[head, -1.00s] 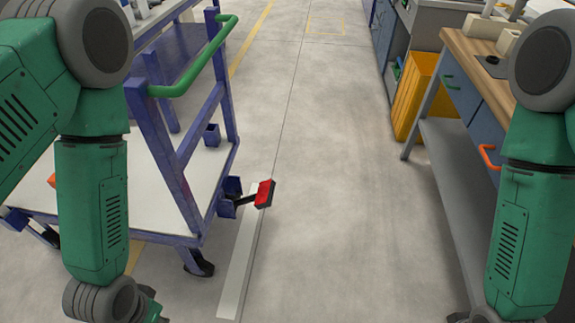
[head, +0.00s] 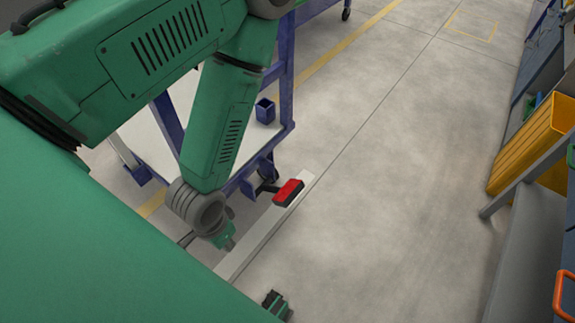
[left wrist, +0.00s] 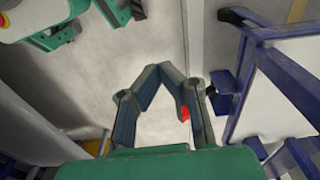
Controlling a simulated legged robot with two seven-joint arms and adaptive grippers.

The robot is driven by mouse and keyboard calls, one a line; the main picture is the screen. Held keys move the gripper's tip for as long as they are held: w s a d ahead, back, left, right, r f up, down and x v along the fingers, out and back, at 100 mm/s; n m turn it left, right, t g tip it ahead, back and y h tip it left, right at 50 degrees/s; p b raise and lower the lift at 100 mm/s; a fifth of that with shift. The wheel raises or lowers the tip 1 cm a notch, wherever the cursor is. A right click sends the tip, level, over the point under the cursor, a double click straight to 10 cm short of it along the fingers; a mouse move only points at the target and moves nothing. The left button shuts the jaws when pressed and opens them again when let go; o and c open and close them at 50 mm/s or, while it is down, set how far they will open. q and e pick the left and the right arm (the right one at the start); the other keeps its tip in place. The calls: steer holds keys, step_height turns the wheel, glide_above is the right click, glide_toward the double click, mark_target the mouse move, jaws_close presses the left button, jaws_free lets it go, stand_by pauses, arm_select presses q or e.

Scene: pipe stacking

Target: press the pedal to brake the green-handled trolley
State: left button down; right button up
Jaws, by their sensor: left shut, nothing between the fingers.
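The red brake pedal (head: 288,192) has a black edge and sticks out from the low corner of the purple trolley (head: 287,80), above the floor. The trolley's green handle is not visible; my left arm covers much of the trolley. My left gripper (head: 228,238) is shut and empty, to the lower left of the pedal in the head view and apart from it there. In the left wrist view, a small red piece of the pedal (left wrist: 184,114) shows by the right finger of my left gripper (left wrist: 158,75); contact cannot be told. A ribbed dark-green part (head: 275,303) may be my right gripper.
A pale strip (head: 262,230) lies on the floor below the pedal. An orange bin (head: 535,145) and a grey bench shelf (head: 525,240) stand on the right. The floor between them and the trolley is clear.

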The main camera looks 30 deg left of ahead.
arm_select(q)
steer(key=w+a+f+n+b, duration=0.1)
steer(key=w+f+n+b, duration=0.1)
steer(key=w+f+n, duration=0.3)
steer(key=n+b, duration=0.7)
steer(key=n, duration=0.6)
glide_above(286, 190)
steer(key=a, duration=0.2)
steer(key=shift+d+r+g, duration=0.1)
steer(key=shift+r+g, duration=0.2)
steer(key=f+b, duration=0.1)
steer(key=f, duration=0.2)
steer(key=f+b, duration=0.2)
steer(key=f, duration=0.2)
steer(key=f+b, duration=0.1)
steer(key=f, duration=0.2)
steer(key=shift+a+f, duration=0.35)
steer(key=shift+f, duration=0.05)
steer(key=shift+d+f+m+b, duration=0.3)
steer(key=shift+d+f+b, duration=0.35)
steer(key=shift+d+f, duration=0.6)
